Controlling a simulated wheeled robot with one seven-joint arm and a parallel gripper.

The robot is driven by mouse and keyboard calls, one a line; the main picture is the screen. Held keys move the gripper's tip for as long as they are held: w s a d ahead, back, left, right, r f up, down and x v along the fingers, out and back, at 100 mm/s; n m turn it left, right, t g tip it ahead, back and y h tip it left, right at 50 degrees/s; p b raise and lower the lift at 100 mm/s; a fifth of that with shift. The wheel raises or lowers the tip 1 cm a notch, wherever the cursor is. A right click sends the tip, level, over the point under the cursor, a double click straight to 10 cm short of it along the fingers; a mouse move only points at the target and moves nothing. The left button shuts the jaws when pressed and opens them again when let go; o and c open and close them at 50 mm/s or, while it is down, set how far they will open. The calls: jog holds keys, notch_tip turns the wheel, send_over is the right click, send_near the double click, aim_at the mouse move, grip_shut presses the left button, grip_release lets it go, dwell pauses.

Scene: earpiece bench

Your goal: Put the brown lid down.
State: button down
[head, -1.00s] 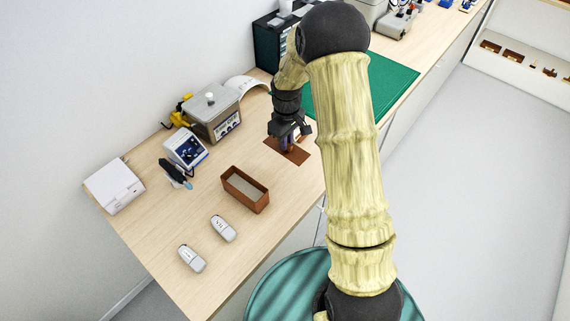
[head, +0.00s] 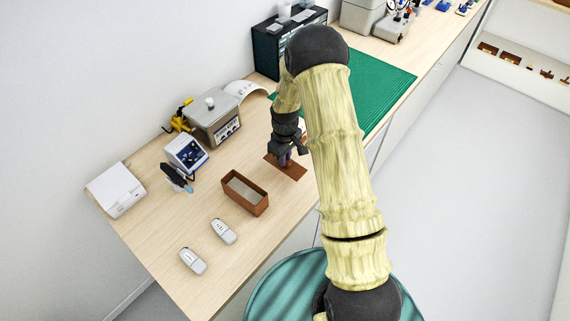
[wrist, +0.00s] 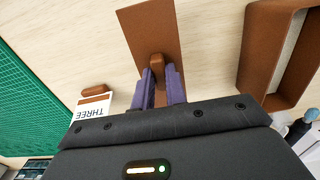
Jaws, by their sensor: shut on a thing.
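The brown lid (head: 294,172) is a flat rectangular plate with a small knob. My gripper (head: 284,160) is shut on the knob, with the plate below the fingers. In the wrist view the lid (wrist: 150,30) extends away past the purple fingers (wrist: 162,75), which close on its knob. The lid is over the bench, right of the open brown box (head: 259,206) and apart from it. I cannot tell whether the lid touches the bench. The box also shows at the right of the wrist view (wrist: 262,60).
Two grey earpieces (head: 223,231) (head: 193,261) lie at the front left. A blue-white device (head: 186,152), a metal tank (head: 212,122) and a white box (head: 116,190) stand along the wall. A green mat (head: 385,85) lies behind. A card reading THREE (wrist: 92,112) is near the gripper.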

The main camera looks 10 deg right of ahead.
notch_tip(320, 180, down, 3)
jog(key=shift+f+p, duration=0.1)
jog(key=shift+p, duration=0.55)
jog(key=shift+f, duration=0.4)
jog(key=shift+f, duration=0.1)
jog(key=shift+f, duration=0.15)
jog(key=c, duration=1.4)
grip_release()
jog(key=shift+c, duration=0.2)
notch_tip(320, 180, up, 12)
jog(key=b, duration=0.4)
jog(key=shift+r, duration=0.25)
